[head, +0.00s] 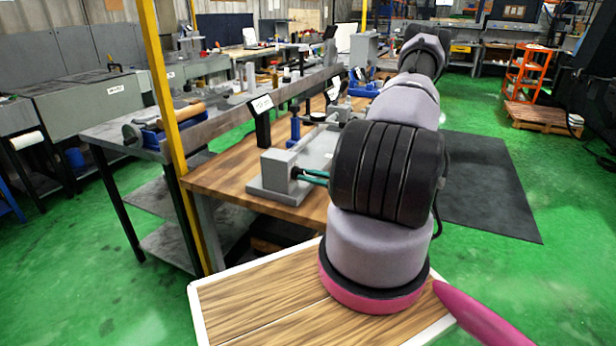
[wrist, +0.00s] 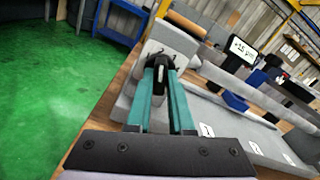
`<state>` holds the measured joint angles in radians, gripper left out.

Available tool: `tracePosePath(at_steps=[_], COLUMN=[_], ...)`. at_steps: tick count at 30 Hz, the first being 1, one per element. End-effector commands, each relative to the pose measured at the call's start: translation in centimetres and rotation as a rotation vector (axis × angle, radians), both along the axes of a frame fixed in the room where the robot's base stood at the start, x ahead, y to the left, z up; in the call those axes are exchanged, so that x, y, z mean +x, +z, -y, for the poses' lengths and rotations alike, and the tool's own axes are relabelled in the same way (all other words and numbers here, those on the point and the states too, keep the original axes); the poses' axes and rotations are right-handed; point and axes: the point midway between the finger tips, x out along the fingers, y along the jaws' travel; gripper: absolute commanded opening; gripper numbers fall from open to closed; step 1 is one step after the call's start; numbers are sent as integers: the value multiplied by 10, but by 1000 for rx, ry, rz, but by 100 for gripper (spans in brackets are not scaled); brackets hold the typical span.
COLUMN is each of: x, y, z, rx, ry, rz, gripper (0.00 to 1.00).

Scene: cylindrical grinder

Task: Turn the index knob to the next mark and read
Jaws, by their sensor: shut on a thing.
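The index knob (wrist: 161,66) is a small black part on the face of a grey block (wrist: 176,42), between my fingertips. The grey block also shows in the head view (head: 278,170), on the near end of a grey bed on the wooden bench. My gripper (wrist: 160,74) has two teal fingers, shut on the knob; in the head view its fingertips (head: 299,173) reach the block's right side. My fingers partly hide the knob, and I cannot make out its marks. A readout (wrist: 243,49) on a dark stand seems to say +15 µm; I cannot make out a decimal point.
The grey bed carries small white labels (wrist: 207,130). A dark-framed sign (head: 262,105) and a blue-based stand (head: 295,128) stand behind the block. A yellow post (head: 160,80) rises at the bench's left.

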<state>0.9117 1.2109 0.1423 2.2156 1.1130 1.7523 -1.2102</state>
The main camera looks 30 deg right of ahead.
Motion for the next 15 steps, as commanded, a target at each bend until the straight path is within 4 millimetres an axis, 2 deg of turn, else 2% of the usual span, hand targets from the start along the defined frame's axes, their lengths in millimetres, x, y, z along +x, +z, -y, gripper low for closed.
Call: tracePosePath(at_steps=[8, 15], x=[0, 0], y=[0, 0], z=[0, 1], rx=[95, 248], ry=[-1, 0], rz=[-72, -192], gripper=[0, 0])
